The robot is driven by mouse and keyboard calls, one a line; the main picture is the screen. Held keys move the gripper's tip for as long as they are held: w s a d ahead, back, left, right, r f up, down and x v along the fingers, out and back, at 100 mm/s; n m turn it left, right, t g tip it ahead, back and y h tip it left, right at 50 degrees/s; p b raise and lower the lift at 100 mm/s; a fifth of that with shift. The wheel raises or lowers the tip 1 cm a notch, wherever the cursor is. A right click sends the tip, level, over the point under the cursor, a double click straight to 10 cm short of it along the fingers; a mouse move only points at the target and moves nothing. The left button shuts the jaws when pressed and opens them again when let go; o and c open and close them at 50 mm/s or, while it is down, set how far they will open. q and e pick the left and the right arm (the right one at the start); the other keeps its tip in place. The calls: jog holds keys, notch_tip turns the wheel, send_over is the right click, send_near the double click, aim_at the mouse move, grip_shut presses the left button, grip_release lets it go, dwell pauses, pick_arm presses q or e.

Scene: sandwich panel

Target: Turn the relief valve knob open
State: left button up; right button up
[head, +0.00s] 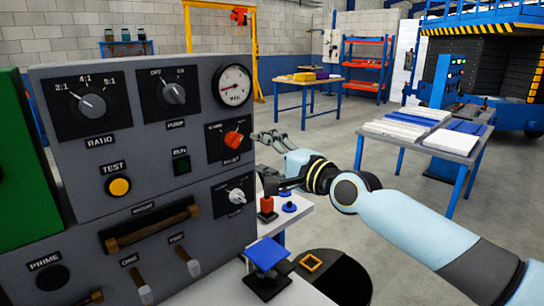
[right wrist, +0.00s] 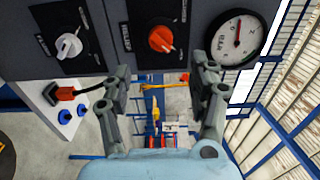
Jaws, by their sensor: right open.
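A grey control panel (head: 150,165) carries a red-orange knob (head: 233,138) under a pressure gauge (head: 233,86) and a white knob (head: 237,196) below it. My left gripper is out of view.

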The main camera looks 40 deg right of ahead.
jog(key=shift+s+d, duration=0.15)
jog(key=shift+s, duration=1.05)
